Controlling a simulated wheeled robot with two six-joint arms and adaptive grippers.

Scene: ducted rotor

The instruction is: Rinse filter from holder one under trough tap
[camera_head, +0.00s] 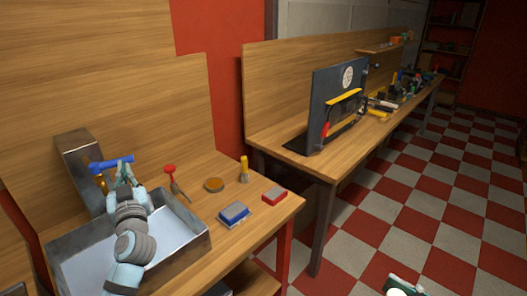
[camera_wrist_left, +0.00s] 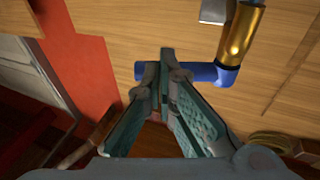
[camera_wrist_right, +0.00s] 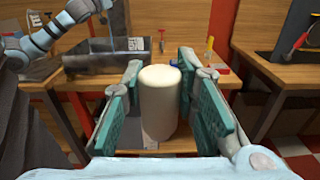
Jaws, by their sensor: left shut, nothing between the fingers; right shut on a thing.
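The filter, a cream cylinder (camera_wrist_right: 160,95), stands upright between the fingers of my right gripper (camera_wrist_right: 160,90), which is shut on it. In the head view only a bit of the right gripper (camera_head: 405,284) shows at the bottom edge. The tap has a blue lever (camera_head: 112,163) above the back of the metal trough (camera_head: 206,243). In the left wrist view I see the blue lever (camera_wrist_left: 205,72) and the brass body (camera_wrist_left: 242,38). My left gripper (camera_head: 123,172) is shut and empty at the lever; I cannot tell whether it touches.
A second bench (camera_head: 345,165) with tools stands beyond. The checkered floor is clear.

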